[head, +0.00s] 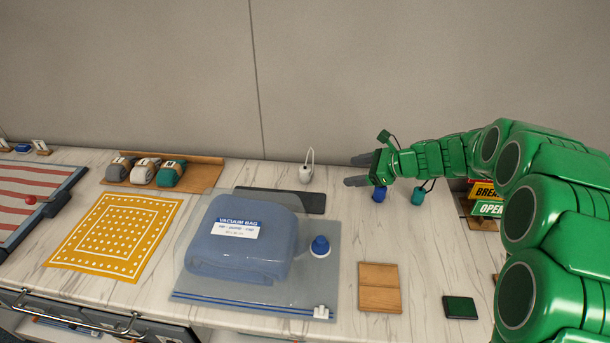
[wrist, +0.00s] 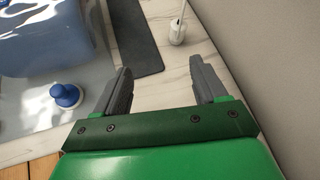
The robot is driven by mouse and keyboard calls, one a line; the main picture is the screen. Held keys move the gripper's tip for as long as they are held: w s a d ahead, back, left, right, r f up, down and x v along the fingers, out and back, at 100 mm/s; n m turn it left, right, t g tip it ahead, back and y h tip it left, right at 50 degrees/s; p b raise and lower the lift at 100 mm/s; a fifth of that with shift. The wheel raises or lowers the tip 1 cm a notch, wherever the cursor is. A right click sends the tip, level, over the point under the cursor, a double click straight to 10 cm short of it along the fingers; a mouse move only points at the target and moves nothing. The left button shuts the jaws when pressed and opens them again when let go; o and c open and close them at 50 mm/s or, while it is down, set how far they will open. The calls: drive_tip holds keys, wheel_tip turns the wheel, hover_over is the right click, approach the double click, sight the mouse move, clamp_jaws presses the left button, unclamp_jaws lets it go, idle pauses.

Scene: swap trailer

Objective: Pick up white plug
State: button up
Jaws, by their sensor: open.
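A small white piece with a thin white loop rising from it, which looks like the white plug (head: 306,174), stands at the back of the counter near the wall. It also shows at the top of the wrist view (wrist: 177,34), ahead of the fingers and a little to the right. My gripper (head: 350,171) is to its right in the head view, fingers pointing toward it. The gripper is open and empty in the wrist view (wrist: 160,72), with a clear gap between its fingers and the plug.
A dark mat (head: 285,200) lies beside the plug. The vacuum bag (head: 185,288) with its blue cap (head: 320,245) is in front. Similar blue (head: 379,195) and teal (head: 417,196) pieces stand below my arm. The wall (head: 330,80) is close behind.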

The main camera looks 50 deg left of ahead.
sight(310, 173)
drive_tip(key=a+f+m, duration=0.1)
drive_tip(key=a+f, duration=0.1)
drive_tip(key=a, duration=0.1)
drive_tip(key=s+a+f+m+y, duration=0.1)
drive_tip(key=a+f, duration=0.2)
drive_tip(key=a, duration=0.1)
drive_tip(key=a+f+m, duration=0.1)
drive_tip(key=a+f, duration=0.1)
drive_tip(key=a, duration=0.2)
drive_tip(key=shift+s+a+f, duration=0.2)
drive_tip(key=shift+f, duration=0.1)
drive_tip(key=shift+s+a+f+g+y, duration=0.15)
drive_tip(key=shift+s+a+f, duration=0.1)
drive_tip(key=shift+a, duration=0.4)
drive_tip(key=shift+s+a+f+g+y, duration=0.15)
drive_tip(key=shift+s+a+f, duration=0.1)
drive_tip(key=shift+a, duration=0.35)
drive_tip(key=shift+f+x, duration=0.25)
drive_tip(key=shift+x, duration=1.65)
drive_tip(key=shift+a+f, duration=0.1)
drive_tip(key=shift+a, duration=0.4)
drive_tip(key=c, duration=1.1)
drive_tip(key=shift+o, duration=0.2)
